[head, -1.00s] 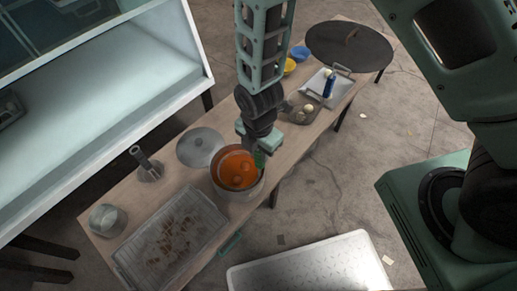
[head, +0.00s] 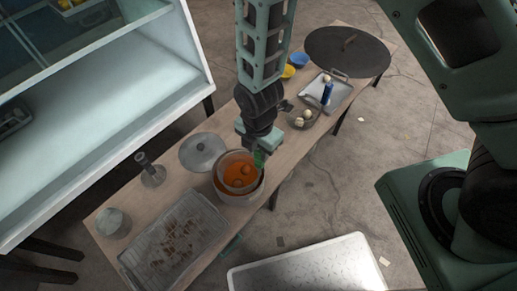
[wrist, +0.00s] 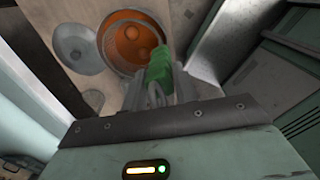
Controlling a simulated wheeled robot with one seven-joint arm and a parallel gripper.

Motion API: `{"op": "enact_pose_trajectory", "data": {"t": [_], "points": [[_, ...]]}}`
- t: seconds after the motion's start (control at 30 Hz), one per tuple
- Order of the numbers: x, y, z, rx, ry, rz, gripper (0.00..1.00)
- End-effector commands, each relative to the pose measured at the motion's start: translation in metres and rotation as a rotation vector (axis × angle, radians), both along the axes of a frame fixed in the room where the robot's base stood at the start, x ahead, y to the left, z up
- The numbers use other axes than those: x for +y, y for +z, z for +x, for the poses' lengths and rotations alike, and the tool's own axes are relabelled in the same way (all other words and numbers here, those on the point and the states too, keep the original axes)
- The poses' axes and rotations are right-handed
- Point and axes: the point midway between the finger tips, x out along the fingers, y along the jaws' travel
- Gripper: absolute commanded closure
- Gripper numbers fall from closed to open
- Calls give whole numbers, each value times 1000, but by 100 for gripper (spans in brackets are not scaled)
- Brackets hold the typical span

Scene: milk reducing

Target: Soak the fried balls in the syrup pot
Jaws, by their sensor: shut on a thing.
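The syrup pot (head: 242,201) stands on the wooden table, with orange syrup inside. It also shows in the wrist view (wrist: 120,70). Two round orange-brown fried balls (wrist: 131,33) show within the orange area; in the head view (head: 246,170) they are less distinct. A round rimmed strainer-like vessel (head: 222,163) appears over the pot's mouth; I cannot tell how deep it sits. My gripper (head: 260,150) is beside the pot's upper right edge, shut on a green handle (wrist: 159,68). How the handle joins the vessel is unclear.
A round lid (head: 203,152) lies left of the pot. A rectangular tray (head: 175,240) with brown bits is in front. Pale balls (head: 306,114) sit on a dish beyond my gripper.

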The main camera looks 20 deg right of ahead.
Motion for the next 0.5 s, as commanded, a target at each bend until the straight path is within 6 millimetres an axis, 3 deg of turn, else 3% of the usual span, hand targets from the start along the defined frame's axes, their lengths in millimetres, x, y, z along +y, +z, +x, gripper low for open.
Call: {"op": "enact_pose_trajectory", "data": {"t": [0.03,0.5], "points": [[0,10,0,-1,-1,1,100],[0,53,0,-2,0,1,100]]}}
